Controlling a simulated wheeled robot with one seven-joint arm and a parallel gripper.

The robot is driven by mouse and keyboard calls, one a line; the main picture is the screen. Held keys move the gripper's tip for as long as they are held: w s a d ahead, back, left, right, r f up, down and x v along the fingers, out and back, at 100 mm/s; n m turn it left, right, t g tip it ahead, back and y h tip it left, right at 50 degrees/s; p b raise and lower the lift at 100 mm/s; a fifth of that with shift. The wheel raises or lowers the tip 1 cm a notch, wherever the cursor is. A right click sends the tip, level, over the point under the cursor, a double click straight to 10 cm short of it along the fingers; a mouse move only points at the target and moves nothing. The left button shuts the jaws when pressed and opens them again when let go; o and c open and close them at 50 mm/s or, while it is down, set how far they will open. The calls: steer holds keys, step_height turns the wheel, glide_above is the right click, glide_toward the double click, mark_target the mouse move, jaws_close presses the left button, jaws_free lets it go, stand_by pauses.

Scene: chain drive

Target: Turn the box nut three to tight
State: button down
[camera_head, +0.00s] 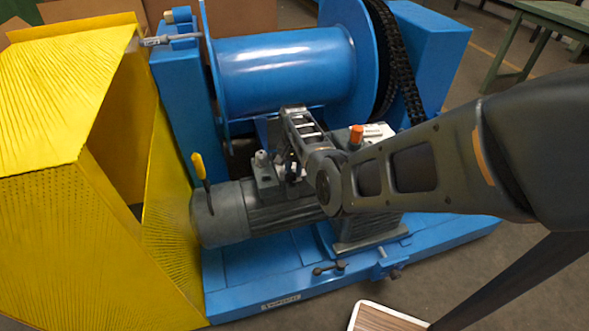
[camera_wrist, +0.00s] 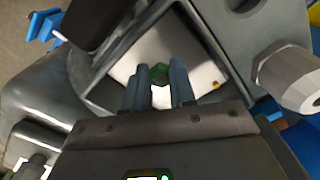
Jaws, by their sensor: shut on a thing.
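In the wrist view my gripper (camera_wrist: 155,78) has its two fingers close together inside an open grey box (camera_wrist: 211,30) with a pale floor. A small brass-coloured spot (camera_wrist: 215,85) lies on the pale floor to the right. In the head view my arm reaches over the grey motor (camera_head: 240,212), and the fingertips and nut are hidden behind my wrist.
A large grey hex fitting (camera_wrist: 287,72) sticks out close to the right of my gripper. A blue drum (camera_head: 285,65) stands behind the motor, with a black chain (camera_head: 397,55) on its right. A yellow guard (camera_head: 80,200) stands at left. An orange-capped part (camera_head: 356,134) rises beside my arm.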

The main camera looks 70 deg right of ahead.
steer(key=m, duration=0.4)
steer(key=shift+w+r+m, duration=0.1)
steer(key=shift+w+m, duration=0.15)
steer(key=shift+m, duration=0.05)
steer(key=m, duration=0.4)
steer(key=shift+w+d+m+b, duration=0.1)
steer(key=shift+d+m+b, duration=0.05)
steer(key=shift+m+b, duration=0.25)
steer(key=shift+r, duration=0.1)
steer(key=c, duration=0.9)
jaws_free()
steer(key=shift+r+p, duration=0.9)
steer(key=shift+r, duration=2.9)
